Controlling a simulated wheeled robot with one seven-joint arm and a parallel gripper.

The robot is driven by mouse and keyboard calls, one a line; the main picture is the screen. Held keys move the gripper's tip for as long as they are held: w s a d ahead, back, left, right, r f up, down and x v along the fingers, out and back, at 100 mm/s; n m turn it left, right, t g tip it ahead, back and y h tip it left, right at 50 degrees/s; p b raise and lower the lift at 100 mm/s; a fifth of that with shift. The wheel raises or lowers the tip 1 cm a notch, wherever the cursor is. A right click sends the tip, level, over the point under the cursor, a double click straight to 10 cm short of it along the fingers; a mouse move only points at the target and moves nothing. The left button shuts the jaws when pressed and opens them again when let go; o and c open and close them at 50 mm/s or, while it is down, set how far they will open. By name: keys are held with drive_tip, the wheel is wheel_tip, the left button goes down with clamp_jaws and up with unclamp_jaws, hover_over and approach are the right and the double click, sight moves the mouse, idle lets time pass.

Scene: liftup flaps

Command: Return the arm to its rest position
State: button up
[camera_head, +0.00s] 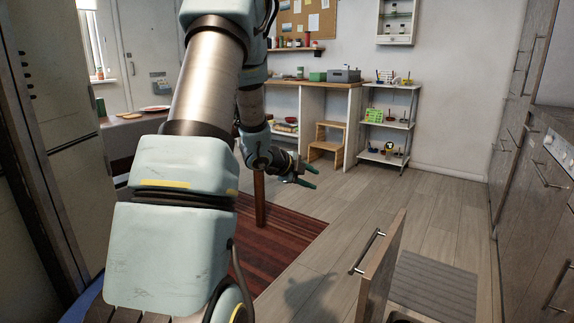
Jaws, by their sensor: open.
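My arm (176,190) rises through the left half of the head view and bends down at its far end. My gripper (304,178) is at the end of it, pointing right, with its two teal fingers apart and nothing between them. It hangs in free air above the wooden floor. A cabinet flap or door (382,268) with a metal bar handle (366,251) stands out at the lower right, apart from my gripper.
A red striped rug (285,245) lies under the arm. Wooden cabinets (540,185) line the right side. A desk with a step stool (327,142) and a shelf rack (388,125) stand at the back. A grey mat (435,285) lies at lower right. The middle floor is clear.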

drive_tip(key=s+a+r+n+t+y, duration=0.15)
drive_tip(key=s+a+n+y, duration=0.3)
drive_tip(key=a+n, duration=0.45)
drive_tip(key=s+a+f+n+g+y, duration=0.1)
drive_tip(key=s+a+n+g+y, duration=0.2)
drive_tip(key=s+n, duration=0.6)
drive_tip(key=s+a+f+n+g+y, duration=0.1)
drive_tip(key=s+a+n+g, duration=0.3)
drive_tip(key=s, duration=1)
wheel_tip(320, 180, up, 24)
drive_tip(key=d+n+p, duration=0.1)
drive_tip(key=p, duration=2.2)
drive_tip(key=shift+d+f, duration=0.2)
drive_tip(key=shift+d, duration=0.05)
drive_tip(key=shift+w, duration=0.1)
